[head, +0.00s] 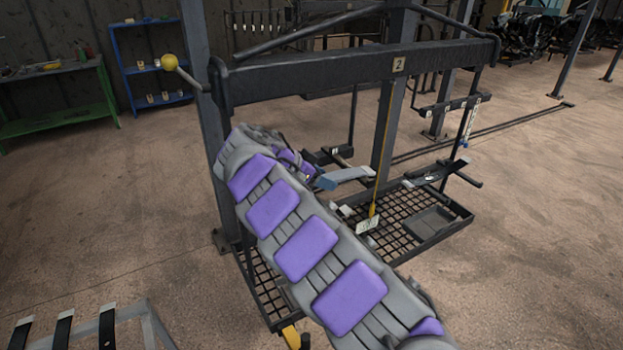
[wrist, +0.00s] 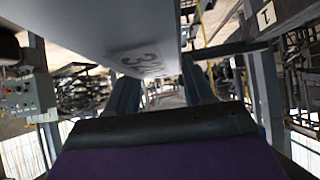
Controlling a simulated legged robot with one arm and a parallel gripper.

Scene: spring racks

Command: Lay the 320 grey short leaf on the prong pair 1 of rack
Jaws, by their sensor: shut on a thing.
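My gripper (head: 326,181) has blue fingers and is shut on a grey leaf (head: 350,174), which it holds out to the right inside the rack frame (head: 330,75). In the wrist view the leaf (wrist: 110,25) fills the upper left above my gripper (wrist: 160,90), with a partly readable number, apparently 320, on its face. A plate marked 1 (wrist: 266,15) shows at the upper right there. In the head view a dark prong bar with a small plate (head: 334,151) is just behind the leaf; I cannot tell whether they touch.
A yellow cord (head: 383,150) hangs close to the held leaf. A mesh tray (head: 400,215) lies below. A stand with leaves (head: 63,328) is at lower left.

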